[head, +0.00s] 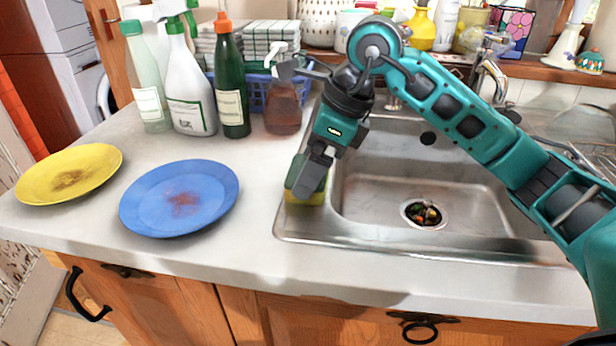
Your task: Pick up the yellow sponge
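The yellow sponge (304,198) has a dark green layer and rests on the counter at the left edge of the sink. My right gripper (309,178) reaches down onto it from above, and its fingers cover much of the sponge. The fingers overlap the sponge in the head view, but whether they are closed on it or only beside it cannot be told. My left gripper is not in view.
A blue plate (180,222) and a yellow plate (38,185), both stained, lie on the counter to the left. Several bottles, including a green one (232,80), stand behind. The metal sink (380,196) is to the right, with scraps in its drain (424,213).

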